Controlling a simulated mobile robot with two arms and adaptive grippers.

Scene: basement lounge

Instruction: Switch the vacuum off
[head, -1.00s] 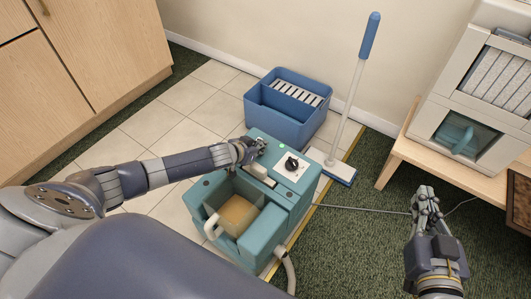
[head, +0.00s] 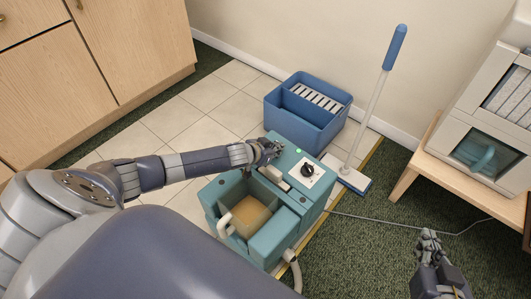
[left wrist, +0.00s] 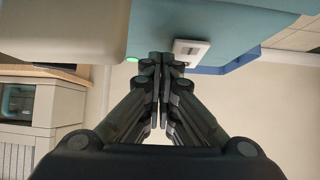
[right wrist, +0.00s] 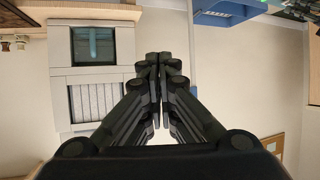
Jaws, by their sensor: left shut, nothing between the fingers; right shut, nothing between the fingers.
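The teal vacuum (head: 268,247) stands at the middle of the head view. On its top is a white panel (head: 318,181) with a black knob (head: 307,171), and a green light (head: 299,150) is lit beside it. My left gripper (head: 276,150) is shut and empty, just left of the green light at the vacuum's top; I cannot tell whether it touches. In the left wrist view its shut fingers (left wrist: 160,62) lie between the green light (left wrist: 132,60) and the white panel (left wrist: 192,46). My right gripper (head: 429,236) is shut and empty over the green carpet, away from the vacuum.
The vacuum's open tank holds brownish liquid. A blue bin (head: 309,110) and a blue-handled mop (head: 376,110) stand behind it. A wooden table (head: 425,161) with a grey cabinet (head: 490,130) is at right. A cord (head: 400,225) crosses the carpet. Wooden cupboards (head: 130,60) stand at left.

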